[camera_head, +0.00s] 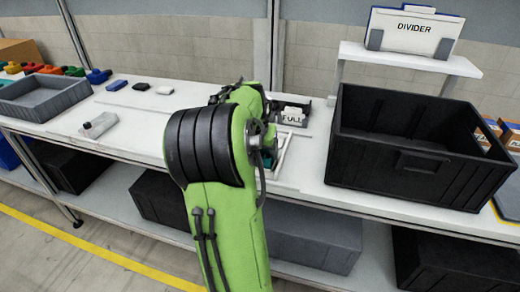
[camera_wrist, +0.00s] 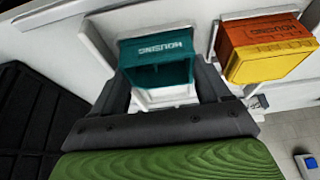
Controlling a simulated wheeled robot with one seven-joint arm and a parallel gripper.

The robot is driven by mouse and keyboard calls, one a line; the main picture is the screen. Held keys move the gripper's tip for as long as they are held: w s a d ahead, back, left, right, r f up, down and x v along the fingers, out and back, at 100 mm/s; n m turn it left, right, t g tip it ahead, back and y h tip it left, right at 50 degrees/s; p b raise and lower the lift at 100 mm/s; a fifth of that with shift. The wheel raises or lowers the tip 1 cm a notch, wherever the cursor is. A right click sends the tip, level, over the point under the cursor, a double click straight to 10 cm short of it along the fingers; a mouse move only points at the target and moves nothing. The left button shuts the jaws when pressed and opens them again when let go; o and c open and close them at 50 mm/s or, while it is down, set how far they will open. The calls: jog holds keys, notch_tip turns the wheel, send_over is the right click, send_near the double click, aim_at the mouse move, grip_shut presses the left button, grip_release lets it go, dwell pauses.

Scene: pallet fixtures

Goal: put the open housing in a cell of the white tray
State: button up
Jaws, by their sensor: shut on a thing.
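In the wrist view my gripper (camera_wrist: 162,84) is shut on a teal open housing (camera_wrist: 158,53) marked HOUSING, with one dark finger on each side. The housing's hollow side faces the camera. White tray walls (camera_wrist: 98,44) show behind and beside it, and a white floor shows below it. I cannot tell whether the housing rests in that cell or is held just above it. An orange housing with a yellow face (camera_wrist: 265,48) sits in a white-walled cell to the right. In the head view my arm hides the gripper and most of the tray.
A large black crate (camera_head: 405,185) stands right of my arm on the white bench. Behind my arm is a holder with a FULL sign (camera_head: 291,117). A grey tray (camera_head: 42,97) and a small grey part (camera_head: 99,125) are at left. A DIVIDER sign (camera_head: 414,30) stands on a shelf.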

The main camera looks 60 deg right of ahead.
jog(key=o, duration=1.1)
jog(key=p+v, duration=0.6)
jog(key=v, duration=0.9)
jog(key=shift+a+r, duration=0.2)
jog(key=shift+r, duration=0.15)
